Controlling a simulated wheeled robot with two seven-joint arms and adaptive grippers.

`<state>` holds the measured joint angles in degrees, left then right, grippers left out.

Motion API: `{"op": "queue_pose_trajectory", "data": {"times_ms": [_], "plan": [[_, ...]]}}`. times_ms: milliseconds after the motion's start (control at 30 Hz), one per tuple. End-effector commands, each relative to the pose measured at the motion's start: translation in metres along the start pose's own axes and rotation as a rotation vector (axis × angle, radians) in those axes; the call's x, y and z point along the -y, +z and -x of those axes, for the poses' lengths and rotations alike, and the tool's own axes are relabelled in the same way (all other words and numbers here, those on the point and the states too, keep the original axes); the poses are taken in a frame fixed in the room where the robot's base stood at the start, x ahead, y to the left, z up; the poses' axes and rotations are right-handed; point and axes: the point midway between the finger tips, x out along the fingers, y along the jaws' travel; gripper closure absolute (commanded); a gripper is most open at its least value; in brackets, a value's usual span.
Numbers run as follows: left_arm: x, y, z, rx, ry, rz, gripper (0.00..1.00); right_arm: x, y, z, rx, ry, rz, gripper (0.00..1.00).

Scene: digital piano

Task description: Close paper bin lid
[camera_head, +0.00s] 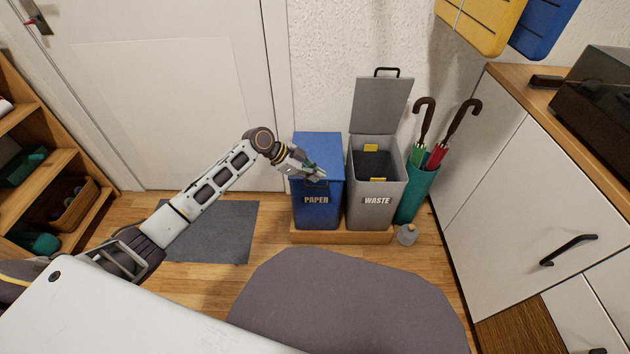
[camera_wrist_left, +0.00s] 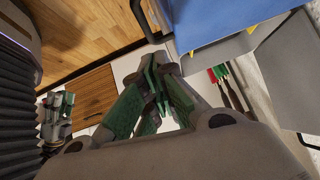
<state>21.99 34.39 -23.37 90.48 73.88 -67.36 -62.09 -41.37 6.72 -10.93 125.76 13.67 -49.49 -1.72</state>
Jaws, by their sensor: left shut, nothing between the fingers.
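The grey waste bin (camera_head: 374,205) stands right beside the paper bin, its grey lid (camera_head: 381,106) raised upright. A teal umbrella stand (camera_head: 416,193) and a white cabinet (camera_head: 515,200) are to the right. A grey doormat (camera_head: 212,235) lies left, before the door.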

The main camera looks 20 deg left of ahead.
Motion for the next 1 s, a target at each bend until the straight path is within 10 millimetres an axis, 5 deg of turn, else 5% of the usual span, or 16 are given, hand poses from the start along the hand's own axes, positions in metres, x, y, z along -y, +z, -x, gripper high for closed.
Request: {"op": "queue_pose_trajectory", "data": {"times_ms": [1000], "plan": [[-0.008,0.032,-0.032,0.000,0.002,0.000,1.00,-0.001,0.004,-0.009,-0.011,-0.012,0.002,0.60]]}}
